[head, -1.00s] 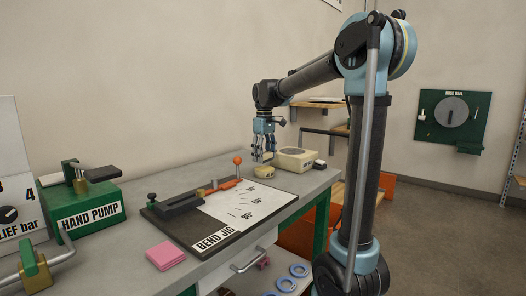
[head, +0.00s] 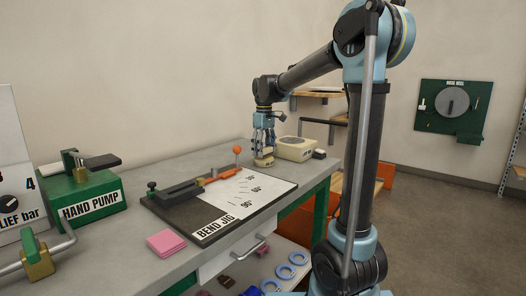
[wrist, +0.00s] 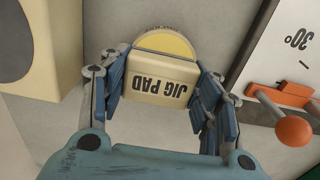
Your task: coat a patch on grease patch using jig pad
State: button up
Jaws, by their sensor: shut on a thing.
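My gripper (wrist: 164,90) is shut on the jig pad (wrist: 157,88), a cream block with its name in black letters, upside down in the wrist view. In the head view my gripper (head: 264,142) points down over a low round cream tin (head: 264,162) at the back of the bench. In the wrist view the tin (wrist: 168,44) shows a yellow top, partly hidden behind the pad. I cannot tell whether pad and tin touch. No patch marked as grease can be made out. The bend jig (head: 205,226) lies in front, with a white angle plate (head: 250,192).
A cream box (head: 295,148) with a round top stands right of the tin; a small dark block (head: 319,154) is beside it. The jig's orange-knobbed lever (head: 237,151) stands close on the left. A pink pad stack (head: 166,243) and green hand pump (head: 85,190) are farther left.

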aim_at(264, 148)
jog(key=shift+f, duration=0.5)
dwell(1.6)
jog(key=shift+r, duration=3.5)
